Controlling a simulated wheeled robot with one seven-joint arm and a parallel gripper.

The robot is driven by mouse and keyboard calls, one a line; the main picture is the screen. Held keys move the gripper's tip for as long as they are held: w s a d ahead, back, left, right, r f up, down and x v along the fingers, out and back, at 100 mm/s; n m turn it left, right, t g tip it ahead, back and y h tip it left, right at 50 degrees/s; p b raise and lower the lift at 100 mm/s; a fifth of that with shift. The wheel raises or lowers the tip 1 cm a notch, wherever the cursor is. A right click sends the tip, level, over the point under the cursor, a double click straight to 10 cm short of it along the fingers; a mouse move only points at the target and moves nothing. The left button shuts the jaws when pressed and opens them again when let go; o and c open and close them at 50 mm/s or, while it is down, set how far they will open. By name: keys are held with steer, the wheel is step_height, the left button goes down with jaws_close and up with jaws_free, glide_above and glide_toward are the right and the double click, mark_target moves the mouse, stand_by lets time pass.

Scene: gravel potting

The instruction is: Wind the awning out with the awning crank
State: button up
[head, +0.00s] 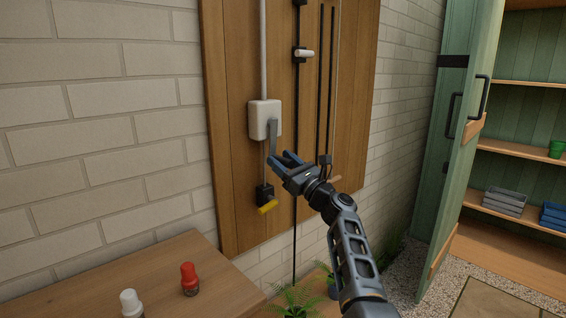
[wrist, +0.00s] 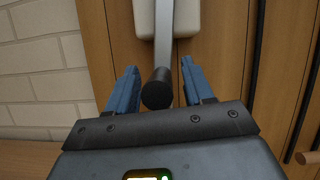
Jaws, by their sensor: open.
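A white crank box (head: 265,119) is fixed to the wooden wall panel, and a grey crank arm (head: 273,136) hangs down from it. In the wrist view the grey arm (wrist: 164,55) ends in a dark round knob (wrist: 157,90). My gripper (head: 281,160) is at the lower end of the crank arm. In the wrist view my gripper's blue fingers (wrist: 162,88) stand open, one on each side of the knob, with a gap on both sides. The knob is hidden behind the fingers in the head view. The awning is not in view.
Below the crank is a black fitting with a yellow handle (head: 267,207); a white handle (head: 303,53) sits on a rod to the upper right. A wooden table (head: 140,283) holds a red-topped shaker (head: 189,277) and a white-topped one (head: 131,303). A green cabinet door (head: 455,130) stands open at right.

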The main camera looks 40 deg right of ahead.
jaws_close()
stand_by(0.3)
steer(key=shift+a, duration=0.1)
